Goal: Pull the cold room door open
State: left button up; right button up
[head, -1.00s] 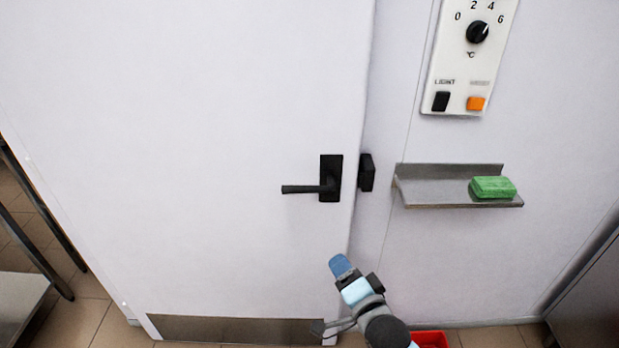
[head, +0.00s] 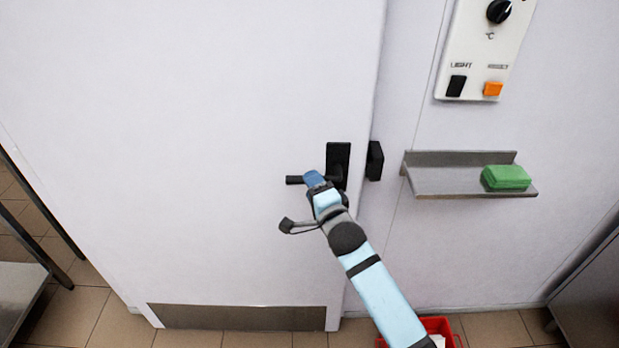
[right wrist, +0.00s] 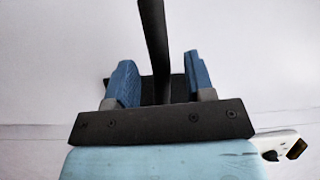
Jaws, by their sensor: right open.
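The white cold room door (head: 200,110) fills the left and middle of the head view and looks shut. Its black lever handle (head: 294,180) points left from a black plate (head: 338,158) near the door's right edge. My right gripper (head: 313,178) is at the lever and hides part of it. In the right wrist view the lever (right wrist: 155,45) passes between the two blue fingers of my right gripper (right wrist: 157,85). The fingers are open, with gaps on both sides of the lever. My left gripper is not in view.
A control panel (head: 475,50) is on the wall at upper right. Below it a metal shelf (head: 440,183) holds a green block (head: 507,177). A red container (head: 440,325) stands on the floor near my right arm. Metal furniture stands at both sides.

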jog(key=shift+x, duration=1.4)
